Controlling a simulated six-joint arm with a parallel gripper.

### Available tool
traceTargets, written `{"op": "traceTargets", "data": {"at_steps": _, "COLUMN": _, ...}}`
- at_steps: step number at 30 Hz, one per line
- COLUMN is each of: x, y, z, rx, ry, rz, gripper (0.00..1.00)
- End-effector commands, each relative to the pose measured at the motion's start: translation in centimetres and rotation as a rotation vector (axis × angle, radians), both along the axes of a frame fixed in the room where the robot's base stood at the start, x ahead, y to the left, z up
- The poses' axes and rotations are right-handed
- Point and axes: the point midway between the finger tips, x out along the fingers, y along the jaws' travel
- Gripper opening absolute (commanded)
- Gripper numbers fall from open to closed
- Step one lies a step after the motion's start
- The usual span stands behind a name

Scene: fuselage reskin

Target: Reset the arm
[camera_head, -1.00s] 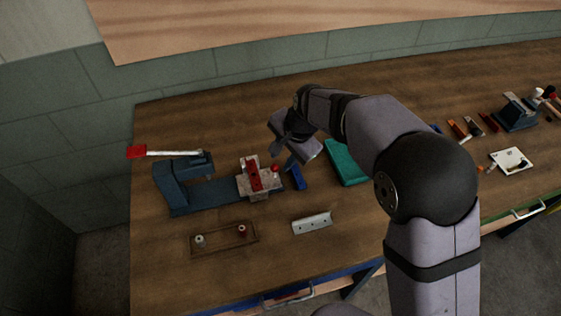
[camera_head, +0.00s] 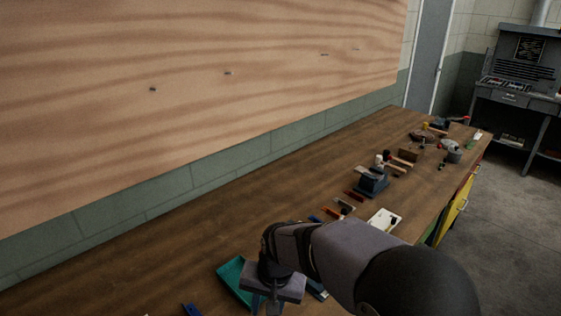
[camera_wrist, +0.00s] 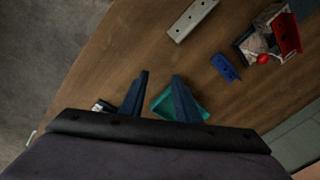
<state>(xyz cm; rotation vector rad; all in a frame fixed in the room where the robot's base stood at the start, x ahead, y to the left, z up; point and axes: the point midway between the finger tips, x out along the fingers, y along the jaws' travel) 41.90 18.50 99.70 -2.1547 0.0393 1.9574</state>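My gripper (camera_wrist: 158,88) points down over the wooden workbench in the wrist view, its two blue fingers apart with nothing between them. In the head view my gripper (camera_head: 264,302) is at the bottom edge, its fingertips partly cut off. A green tray (camera_head: 233,280) lies close beside it on the bench. In the wrist view the tray (camera_wrist: 197,102) is partly hidden behind the right finger.
A white perforated bracket (camera_wrist: 192,19), a small blue block (camera_wrist: 224,67) and a fixture with a red part (camera_wrist: 287,34) are on the bench. Farther right stand a blue-grey stand (camera_head: 371,182) and a white plate (camera_head: 384,221). The bench's back strip is clear.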

Motion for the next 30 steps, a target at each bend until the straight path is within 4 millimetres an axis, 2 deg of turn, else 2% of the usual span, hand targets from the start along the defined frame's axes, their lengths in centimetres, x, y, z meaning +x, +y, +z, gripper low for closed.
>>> {"op": "traceTargets", "data": {"at_steps": 1, "x": -1.1, "y": -3.5, "z": 0.1, "rx": -0.023, "ry": 0.004, "rz": 0.006, "gripper": 0.29}}
{"op": "traceTargets", "data": {"at_steps": 3, "x": -3.0, "y": -7.5, "z": -0.2, "rx": -0.056, "ry": 0.015, "rz": 0.038, "gripper": 0.29}}
{"op": "traceTargets", "data": {"at_steps": 6, "x": -6.3, "y": -12.1, "z": -0.6, "rx": -0.095, "ry": 0.037, "rz": 0.081, "gripper": 0.29}}
{"op": "traceTargets", "data": {"at_steps": 10, "x": -10.1, "y": -16.0, "z": -1.3, "rx": -0.125, "ry": 0.065, "rz": 0.13, "gripper": 0.29}}
{"op": "traceTargets", "data": {"at_steps": 13, "x": -12.3, "y": -17.6, "z": -1.8, "rx": -0.137, "ry": 0.082, "rz": 0.158, "gripper": 0.29}}
{"op": "traceTargets", "data": {"at_steps": 16, "x": -13.5, "y": -18.3, "z": -2.0, "rx": -0.143, "ry": 0.092, "rz": 0.175, "gripper": 0.29}}
{"op": "traceTargets", "data": {"at_steps": 30, "x": -13.9, "y": -18.6, "z": -2.1, "rx": -0.145, "ry": 0.096, "rz": 0.182, "gripper": 0.29}}
